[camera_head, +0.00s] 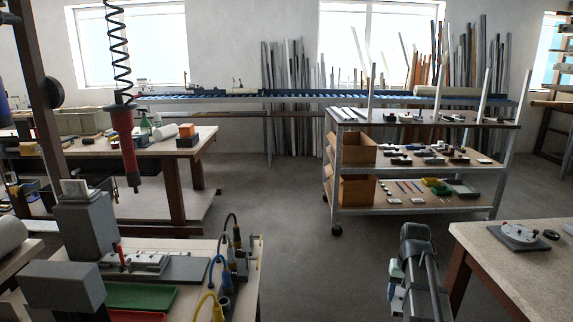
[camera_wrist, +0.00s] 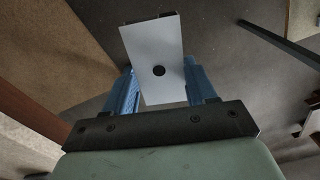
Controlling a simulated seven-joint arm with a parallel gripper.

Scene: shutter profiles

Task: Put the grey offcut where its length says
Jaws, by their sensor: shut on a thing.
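In the wrist view my gripper (camera_wrist: 163,88) has its two blue fingers shut on a pale grey flat piece (camera_wrist: 150,45), which I take to be the grey offcut. The piece has a dark round spot or hole near its middle and sticks out beyond the fingertips, slightly tilted. In the head view my arm hangs at the lower right, over the floor gap left of the right-hand table. The gripper end there is small and partly hidden by the arm. I cannot judge the piece's length from these views.
A workbench at lower left holds a green tray (camera_head: 140,297), a grey machine (camera_head: 85,222) and blue and yellow hoses. A wheeled cart (camera_head: 420,120) with profiles and boxes stands behind. A round dial device (camera_head: 520,236) lies on the right-hand table (camera_head: 490,260). Open floor lies between.

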